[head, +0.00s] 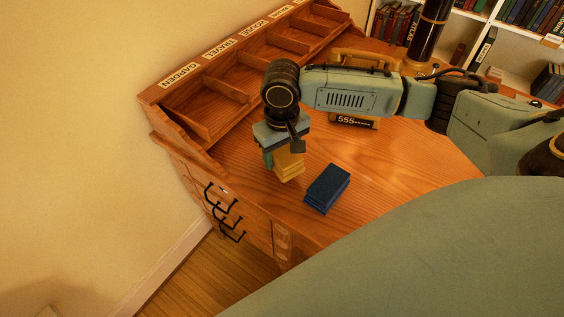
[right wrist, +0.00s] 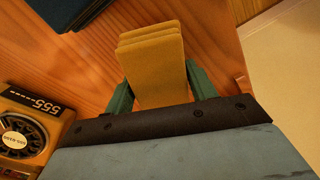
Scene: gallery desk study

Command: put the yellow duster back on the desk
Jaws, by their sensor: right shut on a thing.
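The yellow duster (head: 289,169), a layered block, is between the fingers of my right gripper (head: 282,156), which points down over the front left part of the wooden desk (head: 390,160). In the right wrist view the duster (right wrist: 152,62) stands out between the two green fingers of the right gripper (right wrist: 161,88), which is shut on it. The duster's lower end is at or just above the desk top; I cannot tell whether it touches. The gripper hides its upper part. My left gripper is not in view.
A dark blue layered block (head: 327,188) lies on the desk just right of the duster. A yellow telephone (head: 354,122) marked 555 stands behind, partly hidden by my right arm. Labelled compartments (head: 235,80) line the back left. Bookshelves (head: 500,50) stand beyond.

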